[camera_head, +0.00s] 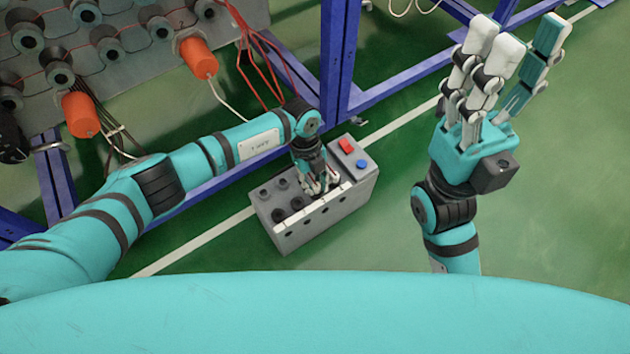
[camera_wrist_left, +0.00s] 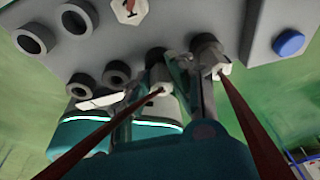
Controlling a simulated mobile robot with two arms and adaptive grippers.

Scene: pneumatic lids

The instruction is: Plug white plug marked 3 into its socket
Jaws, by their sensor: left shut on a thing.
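My left gripper (camera_head: 318,182) reaches down onto the top of the grey socket box (camera_head: 290,237). In the left wrist view its fingers (camera_wrist_left: 180,82) are shut on a white plug (camera_wrist_left: 160,78) at a dark socket on the box. A dark red cable runs from this plug to the lower left. Another white plug (camera_wrist_left: 213,62) is at the socket to its right, with its own cable. No number on either plug can be read, and the fingers hide part of both. My right gripper (camera_head: 515,55) is open and empty, raised well right of the box.
Several empty dark sockets (camera_wrist_left: 75,16) lie left of the plugs. The box has a red switch (camera_head: 346,146) and a blue button (camera_head: 362,164). A blue frame (camera_head: 338,60) stands behind it, with a grey panel (camera_head: 120,60) at upper left. Green floor surrounds the box.

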